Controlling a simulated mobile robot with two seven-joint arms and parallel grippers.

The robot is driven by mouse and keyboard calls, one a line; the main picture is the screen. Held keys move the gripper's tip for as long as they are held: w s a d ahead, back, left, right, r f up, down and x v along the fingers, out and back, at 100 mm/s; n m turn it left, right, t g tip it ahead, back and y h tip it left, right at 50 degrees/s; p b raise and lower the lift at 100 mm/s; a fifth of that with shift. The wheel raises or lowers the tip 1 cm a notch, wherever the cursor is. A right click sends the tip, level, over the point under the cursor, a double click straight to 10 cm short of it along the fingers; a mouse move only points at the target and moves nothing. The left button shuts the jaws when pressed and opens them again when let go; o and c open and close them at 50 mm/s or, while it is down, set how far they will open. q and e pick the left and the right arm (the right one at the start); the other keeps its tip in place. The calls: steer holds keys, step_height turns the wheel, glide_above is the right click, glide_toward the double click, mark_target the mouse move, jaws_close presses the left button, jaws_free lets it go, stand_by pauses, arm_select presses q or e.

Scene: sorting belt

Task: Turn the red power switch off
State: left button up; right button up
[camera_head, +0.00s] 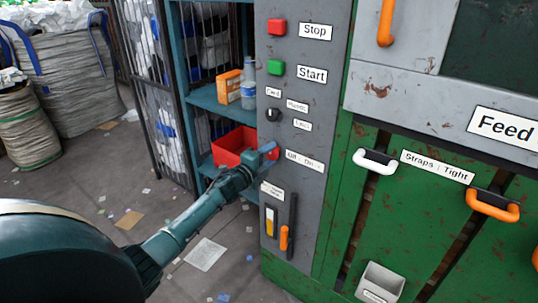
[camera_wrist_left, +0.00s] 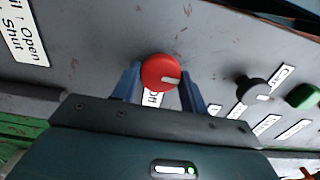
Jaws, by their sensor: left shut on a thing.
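The red power switch (camera_wrist_left: 160,72) is a round red knob with a white mark on its face, mounted on the grey control panel (camera_head: 320,90). In the left wrist view it sits between the two blue fingers of my left gripper (camera_wrist_left: 160,88), which is shut on it. In the head view my left gripper (camera_head: 268,150) reaches the panel beside the Off/On label (camera_head: 305,161), and it mostly hides the knob. In the wrist view a label by the knob is partly covered. My right gripper is not in view.
Above the switch are a black knob (camera_head: 273,115), a green Start button (camera_head: 276,67) and a red Stop button (camera_head: 277,27). Below is an orange-handled lever (camera_head: 284,238). A teal shelf (camera_head: 215,103) with a red bin (camera_head: 230,146) stands left of the panel. Scraps litter the floor.

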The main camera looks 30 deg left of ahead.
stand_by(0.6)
arm_select(q)
steer(key=o, duration=0.9)
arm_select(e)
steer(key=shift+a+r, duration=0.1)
arm_select(q)
steer(key=shift+o, duration=0.2)
steer(key=s+a+p, duration=0.1)
steer(key=s, duration=1.2)
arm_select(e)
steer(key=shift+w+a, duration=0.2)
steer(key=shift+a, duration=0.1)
